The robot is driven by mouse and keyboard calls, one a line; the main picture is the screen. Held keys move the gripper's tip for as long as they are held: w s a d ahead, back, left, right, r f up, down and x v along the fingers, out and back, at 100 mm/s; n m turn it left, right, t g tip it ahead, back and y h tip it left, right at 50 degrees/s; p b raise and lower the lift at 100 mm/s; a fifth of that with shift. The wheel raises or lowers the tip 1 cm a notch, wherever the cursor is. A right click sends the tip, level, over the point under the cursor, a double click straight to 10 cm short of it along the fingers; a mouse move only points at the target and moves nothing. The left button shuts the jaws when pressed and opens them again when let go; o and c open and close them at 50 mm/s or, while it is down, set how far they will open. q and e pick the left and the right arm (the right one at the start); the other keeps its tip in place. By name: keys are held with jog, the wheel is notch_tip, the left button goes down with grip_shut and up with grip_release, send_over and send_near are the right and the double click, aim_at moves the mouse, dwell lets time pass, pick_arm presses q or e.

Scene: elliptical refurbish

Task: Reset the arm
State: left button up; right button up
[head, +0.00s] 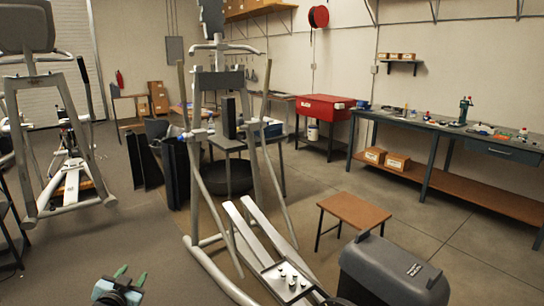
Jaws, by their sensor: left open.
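My left gripper (131,276) is at the bottom left of the head view, low over the grey floor. Its two green-tipped fingers are apart and point away from me, with nothing seen between them. The rest of my left arm is mostly cut off by the lower edge. My right gripper is not in view. The elliptical machine (200,182) stands upright in the middle, to the right of my left gripper and apart from it. Its two long handles, pedal rails and grey front housing (393,273) show.
Another exercise machine (32,120) stands at the left. A small brown-topped stool (354,210) is right of the elliptical. A long workbench (450,128) lines the right wall, near a red chest (325,106). Open floor (130,220) lies between the two machines.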

pick_arm(q)
jog(key=s+d+f+g+h, duration=0.1)
jog(key=s+d+f, duration=0.2)
jog(key=s+f, duration=0.35)
jog(key=s+d+f+g, duration=0.1)
jog(key=s+d+f, duration=0.35)
jog(key=s, duration=0.25)
jog(key=s+d+f+g+h, duration=0.1)
jog(key=s+d+f+g, duration=0.15)
jog(key=s+f, duration=0.4)
jog(key=s+d+f+n+g, duration=0.1)
jog(key=s+d, duration=0.3)
jog(key=s, duration=0.9)
jog(key=s+d+f+n+g+h, duration=0.1)
jog(key=s+d, duration=0.3)
jog(key=s, duration=0.8)
jog(key=shift+s+d+f+h, duration=0.2)
jog(key=shift+s+f+h, duration=0.15)
jog(key=shift+f, duration=0.4)
